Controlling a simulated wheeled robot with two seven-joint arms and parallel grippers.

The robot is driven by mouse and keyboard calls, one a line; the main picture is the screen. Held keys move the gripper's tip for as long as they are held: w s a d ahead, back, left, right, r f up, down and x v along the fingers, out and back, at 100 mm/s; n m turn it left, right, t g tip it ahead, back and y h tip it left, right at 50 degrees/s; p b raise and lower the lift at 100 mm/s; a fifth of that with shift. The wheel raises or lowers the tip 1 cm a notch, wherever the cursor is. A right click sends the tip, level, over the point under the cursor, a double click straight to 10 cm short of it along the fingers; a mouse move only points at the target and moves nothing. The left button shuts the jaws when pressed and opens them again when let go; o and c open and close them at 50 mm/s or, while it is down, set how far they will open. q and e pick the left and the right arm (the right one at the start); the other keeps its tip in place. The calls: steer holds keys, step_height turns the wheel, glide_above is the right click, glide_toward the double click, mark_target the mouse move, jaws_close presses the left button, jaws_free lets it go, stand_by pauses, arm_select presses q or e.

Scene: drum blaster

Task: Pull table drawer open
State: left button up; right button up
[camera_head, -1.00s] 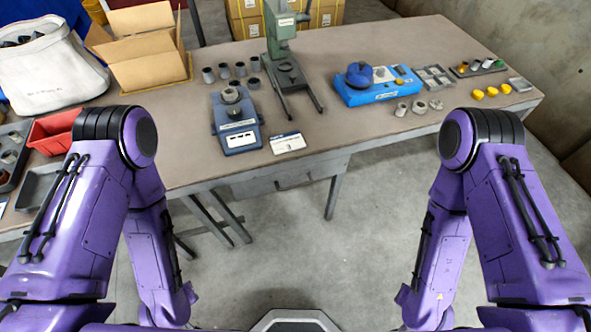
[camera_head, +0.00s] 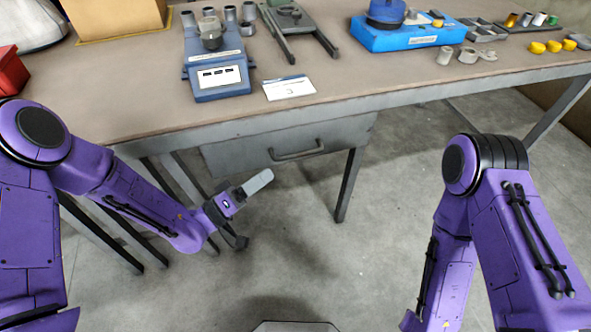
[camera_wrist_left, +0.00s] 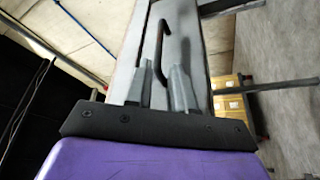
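The table drawer (camera_head: 228,158) is a grey metal box under the front edge of the workbench, and it looks shut. Its dark bar handle (camera_head: 297,153) sits on the drawer front. My left gripper (camera_head: 250,212) is open and empty, below and in front of the drawer, apart from the handle. In the left wrist view, the two fingers (camera_wrist_left: 160,90) are spread and point toward the drawer front (camera_wrist_left: 188,45). The handle (camera_wrist_left: 155,50) appears ahead, between the fingertips. My right arm shows at the right of the head view, but its gripper is out of sight.
The workbench (camera_head: 130,95) carries a blue scale (camera_head: 218,78), a white card (camera_head: 289,88), a green-grey press stand (camera_head: 295,25) and a blue device (camera_head: 400,38). Table legs (camera_head: 348,185) stand beside the drawer. The floor in front is clear.

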mark_target(296, 156)
arm_select(q)
steer(key=x, duration=1)
steer(key=shift+s+d+r, duration=0.1)
jaws_close()
